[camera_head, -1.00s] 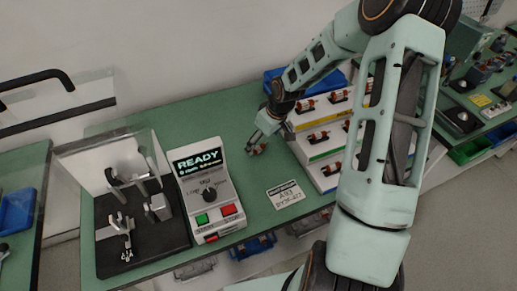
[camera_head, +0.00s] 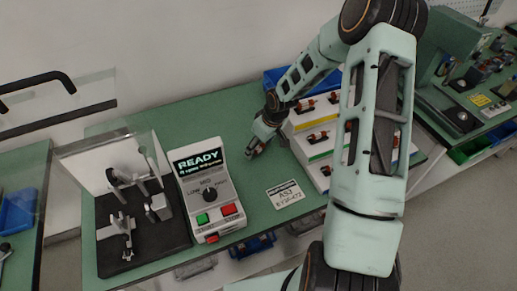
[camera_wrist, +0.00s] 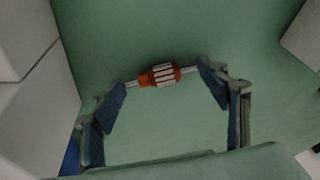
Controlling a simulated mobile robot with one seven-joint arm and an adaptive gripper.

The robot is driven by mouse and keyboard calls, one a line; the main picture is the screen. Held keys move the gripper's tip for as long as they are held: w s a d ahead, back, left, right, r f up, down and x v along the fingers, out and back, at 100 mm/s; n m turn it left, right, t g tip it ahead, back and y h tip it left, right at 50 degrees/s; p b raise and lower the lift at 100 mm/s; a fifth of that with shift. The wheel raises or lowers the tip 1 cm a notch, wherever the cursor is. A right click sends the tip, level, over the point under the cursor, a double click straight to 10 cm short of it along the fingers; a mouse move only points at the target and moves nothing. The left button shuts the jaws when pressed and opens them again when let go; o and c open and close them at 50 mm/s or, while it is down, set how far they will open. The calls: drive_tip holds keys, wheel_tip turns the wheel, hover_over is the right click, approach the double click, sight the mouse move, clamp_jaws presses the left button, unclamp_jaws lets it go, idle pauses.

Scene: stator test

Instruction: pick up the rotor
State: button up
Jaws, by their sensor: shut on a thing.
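The rotor, an orange-red cylinder with pale stripes and a thin metal shaft, shows in the wrist view (camera_wrist: 160,75). It lies across the space between the two blue-padded fingers of my gripper (camera_wrist: 164,80), with its shaft ends at the fingertips. My gripper is shut on the rotor by the shaft ends. In the head view, my gripper (camera_head: 253,151) is low over the green bench, between the grey control box and the tiered rack. The rotor itself is too small to make out there. Whether it touches the bench cannot be told.
The control box (camera_head: 208,192) reads READY. A tiered rack (camera_head: 318,140) of orange parts stands close right of my gripper. A label card (camera_head: 285,194) lies in front. A test fixture (camera_head: 135,215) on a black base stands at left, with a clear panel.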

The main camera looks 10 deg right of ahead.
sight(260, 148)
drive_tip(key=shift+c, duration=0.8)
drive_tip(key=shift+r, duration=0.1)
drive_tip(key=shift+r, duration=0.25)
drive_tip(key=v, duration=0.3)
drive_tip(key=shift+w+a, duration=0.15)
drive_tip(key=shift+a, duration=0.1)
drive_tip(key=s+a+r, duration=0.1)
drive_tip(key=s+r, duration=0.8)
drive_tip(key=s, duration=0.4)
drive_tip(key=shift+s+r+p, duration=0.2)
drive_tip(key=shift+s+p, duration=0.1)
drive_tip(key=shift+p, duration=0.1)
drive_tip(key=shift+r, duration=0.15)
